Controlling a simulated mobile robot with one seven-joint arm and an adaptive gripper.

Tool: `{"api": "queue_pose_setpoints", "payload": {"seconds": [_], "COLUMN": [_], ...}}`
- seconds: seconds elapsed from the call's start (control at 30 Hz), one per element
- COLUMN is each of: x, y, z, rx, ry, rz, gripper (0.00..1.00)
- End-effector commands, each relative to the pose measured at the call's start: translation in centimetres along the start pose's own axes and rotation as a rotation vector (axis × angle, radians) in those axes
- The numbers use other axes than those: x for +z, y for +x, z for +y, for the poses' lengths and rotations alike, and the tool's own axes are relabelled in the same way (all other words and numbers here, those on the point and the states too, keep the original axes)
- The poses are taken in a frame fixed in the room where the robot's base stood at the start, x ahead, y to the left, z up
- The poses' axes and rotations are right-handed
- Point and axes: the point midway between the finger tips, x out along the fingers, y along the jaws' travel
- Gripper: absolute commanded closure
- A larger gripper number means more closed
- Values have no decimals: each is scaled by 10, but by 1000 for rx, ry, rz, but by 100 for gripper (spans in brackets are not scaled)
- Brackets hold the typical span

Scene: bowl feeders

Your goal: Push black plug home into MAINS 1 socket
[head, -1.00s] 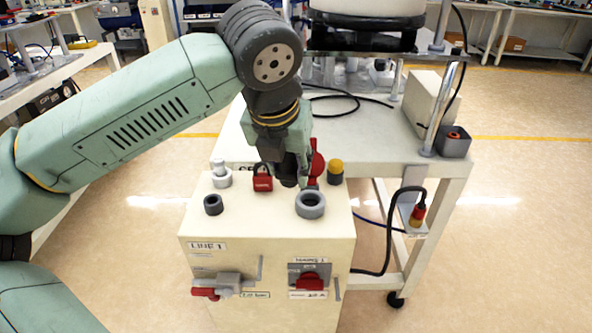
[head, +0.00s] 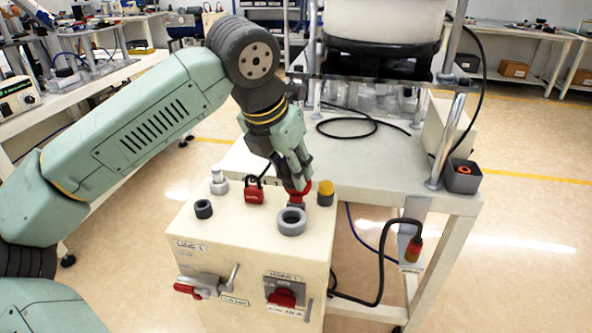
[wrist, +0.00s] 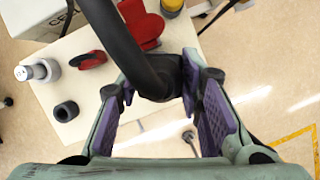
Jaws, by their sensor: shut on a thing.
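My gripper (head: 295,185) is over the top of the cream box (head: 240,240), just behind a grey ring-shaped socket (head: 291,221). In the wrist view its purple-padded fingers (wrist: 175,95) are shut on the black plug (wrist: 158,82), with a thick black cable curving up from it. The plug is mostly hidden by the fingers in the head view. I cannot tell whether the plug touches a socket. A red cover (head: 298,195) stands by the fingertips. The front labels are too small to read surely; one sits above a red switch (head: 283,297).
A red padlock (head: 254,192), a yellow-topped knob (head: 325,193), a dark ring (head: 203,209) and a grey fitting (head: 218,182) stand close by on the box top. A white table (head: 400,165) with a feeder is behind. Open floor lies to the right.

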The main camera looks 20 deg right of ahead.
Motion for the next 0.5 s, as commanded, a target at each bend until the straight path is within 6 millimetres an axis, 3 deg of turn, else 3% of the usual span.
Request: {"api": "queue_pose_setpoints", "payload": {"seconds": [0.27,0.5], "x": [-2,-9], "y": [5,22], "z": [2,2], "rx": [-3,-3], "ry": [6,6], "rz": [0,0], "gripper": [100,100]}}
